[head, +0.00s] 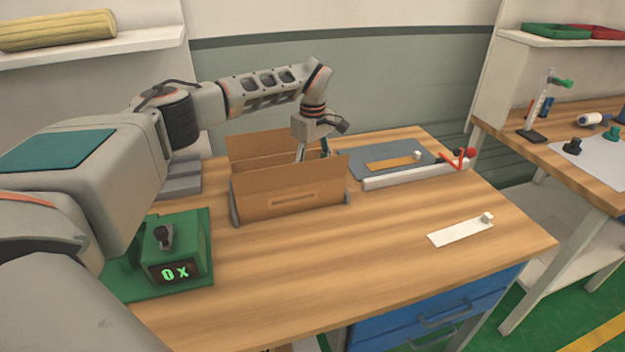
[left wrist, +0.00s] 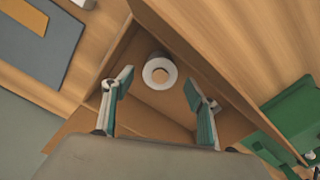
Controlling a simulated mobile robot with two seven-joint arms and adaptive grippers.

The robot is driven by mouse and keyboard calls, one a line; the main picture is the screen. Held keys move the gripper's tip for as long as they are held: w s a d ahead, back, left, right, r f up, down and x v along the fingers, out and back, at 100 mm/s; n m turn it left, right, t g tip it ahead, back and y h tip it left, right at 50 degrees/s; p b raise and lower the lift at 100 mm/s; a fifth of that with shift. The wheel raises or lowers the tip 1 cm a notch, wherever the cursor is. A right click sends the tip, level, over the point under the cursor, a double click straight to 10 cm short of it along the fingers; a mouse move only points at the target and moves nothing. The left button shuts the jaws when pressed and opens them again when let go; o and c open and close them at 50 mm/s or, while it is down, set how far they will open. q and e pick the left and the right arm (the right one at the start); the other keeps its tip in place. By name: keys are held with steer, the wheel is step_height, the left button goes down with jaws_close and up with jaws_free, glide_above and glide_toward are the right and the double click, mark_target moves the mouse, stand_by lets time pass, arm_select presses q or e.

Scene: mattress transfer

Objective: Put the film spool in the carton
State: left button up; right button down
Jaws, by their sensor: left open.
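The brown cardboard carton (head: 290,196) stands open on the wooden table in the head view. My left gripper (head: 312,150) reaches down into the carton's opening. The spool is hidden behind the carton's front wall in the head view. My right gripper is not in view.
A green device with a display (head: 172,262) stands at the table's front left. A grey board (head: 352,159) with a white rail and a red lever lies right of the carton. A white strip (head: 455,233) lies at right. The front middle of the table (head: 330,265) is clear.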

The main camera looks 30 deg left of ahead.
arm_select(q)
step_height(320, 180, up, 8)
steer(key=shift+f, duration=0.15)
stand_by(0.6)
